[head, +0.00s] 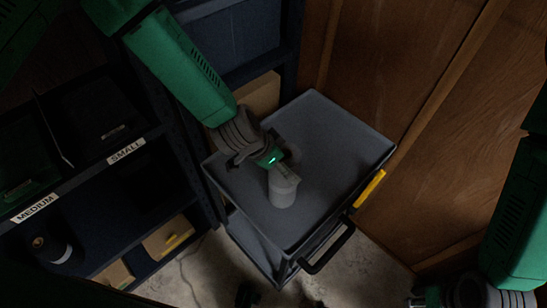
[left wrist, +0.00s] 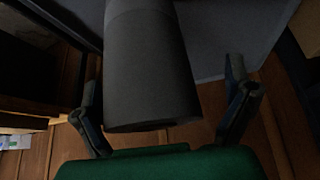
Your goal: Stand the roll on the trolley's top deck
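The roll (head: 283,190) is a pale grey cylinder that looks upright over the front-middle of the trolley's top deck (head: 325,125). I cannot tell for certain whether its base touches the deck. My left gripper (head: 279,164) is at the roll's upper part. In the left wrist view the roll (left wrist: 150,70) looks dark and lies between the two spread fingers of my left gripper (left wrist: 168,105), with a clear gap to the right finger. My right gripper (head: 425,298) is at the bottom right, away from the trolley; its fingers are too dark and small to judge.
Dark shelves with SMALL (head: 126,151) and MEDIUM (head: 34,207) labels stand left of the trolley. A dark spool (head: 55,249) sits on a lower shelf. The trolley has a black handle (head: 328,250) in front. A wooden wall (head: 430,130) is close on the right. The deck is otherwise clear.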

